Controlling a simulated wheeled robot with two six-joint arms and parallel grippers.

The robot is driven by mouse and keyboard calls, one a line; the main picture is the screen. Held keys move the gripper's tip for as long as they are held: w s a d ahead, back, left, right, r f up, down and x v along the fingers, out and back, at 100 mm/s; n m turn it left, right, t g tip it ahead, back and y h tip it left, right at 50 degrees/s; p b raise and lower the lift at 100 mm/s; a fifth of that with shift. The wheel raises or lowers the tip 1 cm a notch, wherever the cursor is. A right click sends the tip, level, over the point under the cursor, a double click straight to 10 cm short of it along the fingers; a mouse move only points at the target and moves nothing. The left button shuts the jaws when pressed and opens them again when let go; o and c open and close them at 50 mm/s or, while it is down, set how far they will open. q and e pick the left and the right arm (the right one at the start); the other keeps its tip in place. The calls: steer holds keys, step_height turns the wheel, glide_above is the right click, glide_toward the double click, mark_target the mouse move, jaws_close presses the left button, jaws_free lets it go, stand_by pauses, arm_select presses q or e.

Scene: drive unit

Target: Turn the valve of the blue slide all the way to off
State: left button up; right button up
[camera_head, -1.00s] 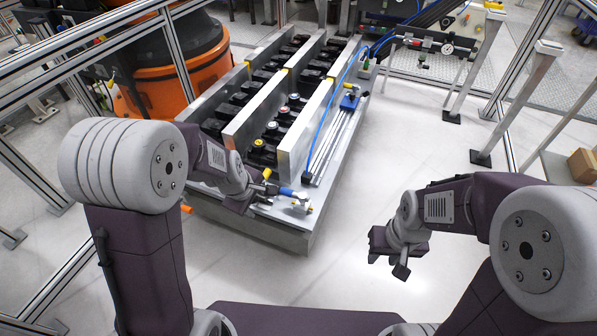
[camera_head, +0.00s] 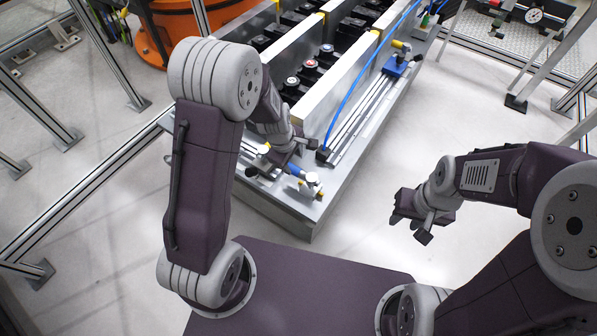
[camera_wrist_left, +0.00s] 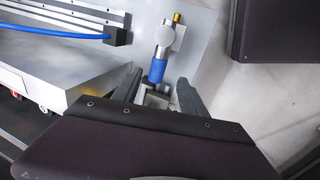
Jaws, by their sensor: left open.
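The blue slide, with a blue carriage (camera_head: 396,66) on long metal rails (camera_head: 362,112), lies along the right side of the grey platform. A small valve with a blue sleeve and a round silver cap (camera_head: 312,179) sits at the platform's near corner. In the left wrist view the blue sleeve (camera_wrist_left: 157,71) lies ahead of and between the finger lines, with a yellow tip at its far end. My left gripper (camera_head: 284,160) is open beside the valve; its fingers (camera_wrist_left: 157,92) are spread and contact is not clear. My right gripper (camera_head: 422,222) hangs off the platform, its finger gap unclear.
A blue hose (camera_head: 352,85) runs along the slide. The floor (camera_head: 345,238) between the platform and my right gripper is clear.

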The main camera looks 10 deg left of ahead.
mark_target(297, 170)
arm_select(q)
steer(key=b+x, duration=0.5)
steer(key=x, duration=0.4)
steer(key=shift+w+f, duration=0.15)
steer(key=shift+f, duration=0.15)
arm_select(e)
step_height(297, 170, down, 6)
steer(key=shift+w+r, duration=0.15)
steer(key=shift+r, duration=0.05)
arm_select(q)
steer(key=shift+c, duration=0.3)
jaws_close()
